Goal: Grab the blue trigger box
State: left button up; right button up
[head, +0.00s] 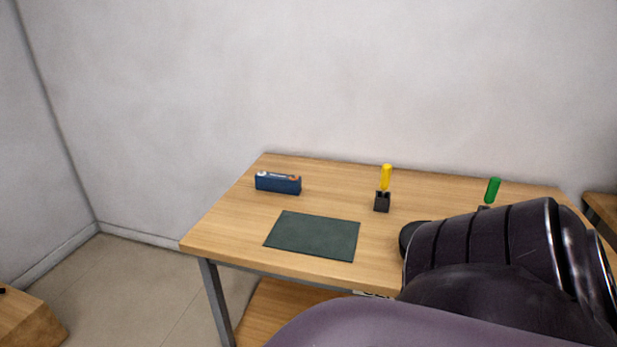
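The blue trigger box (278,184) is a small, long blue box with a pale top and some orange on it. It sits at the back left of the wooden table (225,222), in the head view. My arm fills the lower right of the head view, well to the right of the box, and nothing touches the box. Neither gripper's fingers can be seen.
A dark green mesh pad (313,236) lies flat in front of the box. A yellow-handled tool (386,176) stands in a black holder (382,202). A green-handled tool (492,190) stands further right, its base partly hidden by my arm. A wall stands behind the table.

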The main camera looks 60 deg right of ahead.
aim_at(275, 183)
jog(key=z, duration=1.8)
jog(key=j+z, duration=0.1)
jog(key=z, duration=0.25)
jog(key=i+j+z, duration=0.1)
jog(key=z, duration=0.25)
jog(key=i+j+z, duration=0.15)
jog(key=j+z, duration=0.2)
jog(key=j, duration=0.5)
jog(key=i+j+z, duration=0.1)
jog(key=j+z, duration=0.25)
jog(key=j, duration=0.55)
jog(key=k+j+z, duration=0.2)
jog(key=j, duration=2.45)
jog(key=i, duration=0.15)
